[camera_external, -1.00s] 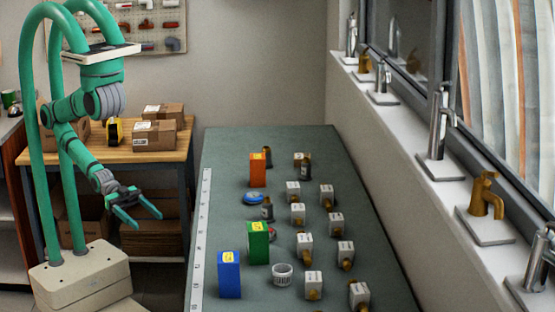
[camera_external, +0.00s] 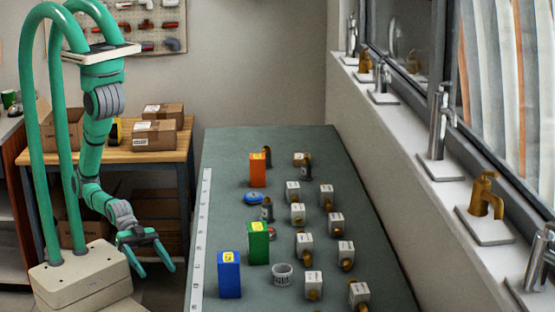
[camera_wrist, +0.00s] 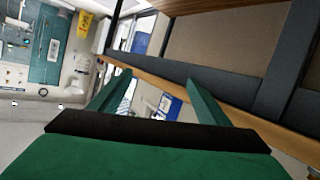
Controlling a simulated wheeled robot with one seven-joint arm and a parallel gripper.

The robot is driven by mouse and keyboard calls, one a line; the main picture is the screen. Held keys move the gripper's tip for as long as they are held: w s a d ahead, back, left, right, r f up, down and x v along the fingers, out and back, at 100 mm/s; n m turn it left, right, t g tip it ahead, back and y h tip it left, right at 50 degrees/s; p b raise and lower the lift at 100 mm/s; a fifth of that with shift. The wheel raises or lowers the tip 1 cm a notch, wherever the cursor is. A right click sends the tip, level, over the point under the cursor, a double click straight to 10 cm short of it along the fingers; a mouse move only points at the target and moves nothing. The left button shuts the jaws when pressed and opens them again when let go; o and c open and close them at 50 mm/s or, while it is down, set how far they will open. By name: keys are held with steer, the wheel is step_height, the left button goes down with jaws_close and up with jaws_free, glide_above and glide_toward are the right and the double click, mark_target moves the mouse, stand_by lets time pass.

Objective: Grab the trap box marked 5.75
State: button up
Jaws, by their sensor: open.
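Three upright boxes with yellow labels stand along the left part of the green counter (camera_external: 232,150): an orange box (camera_external: 257,175) at the back, a green box (camera_external: 258,250) nearer, and a blue box (camera_external: 229,280) nearest. Their label print is too small to read, so I cannot tell which is marked 5.75. My gripper (camera_external: 157,271) is open and empty, left of the counter and apart from the boxes, with its fingers pointing down. In the wrist view my two green fingers (camera_wrist: 157,80) are spread with nothing between them; none of the boxes can be made out there.
Several small white-labelled boxes with brass fittings stand on the counter's right half. A white ring-shaped part (camera_external: 282,275) and a blue disc (camera_external: 254,198) lie near the coloured boxes. A wooden bench (camera_external: 115,155) with cartons stands behind my arm. Faucets line the windowsill (camera_external: 440,168).

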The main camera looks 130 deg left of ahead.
steer(key=w+d+r+m, duration=0.1)
steer(key=w+d+r, duration=0.55)
steer(key=w, duration=0.25)
steer(key=w+d+r, duration=0.6)
steer(key=w+r, duration=0.2)
steer(key=w, duration=0.1)
steer(key=n+g+y, duration=0.6)
steer(key=n+y, duration=0.5)
steer(key=y, duration=0.2)
glide_toward(258, 235)
steer(key=s+a+f, duration=0.2)
steer(key=s, duration=0.1)
steer(key=shift+w+r+x, duration=0.1)
steer(key=shift+w+x, duration=0.05)
steer(key=shift+x, duration=2.5)
steer(key=shift+w+r+x, duration=0.1)
steer(key=shift+x, duration=2.5)
steer(key=shift+t, duration=0.3)
steer(key=c, duration=1.3)
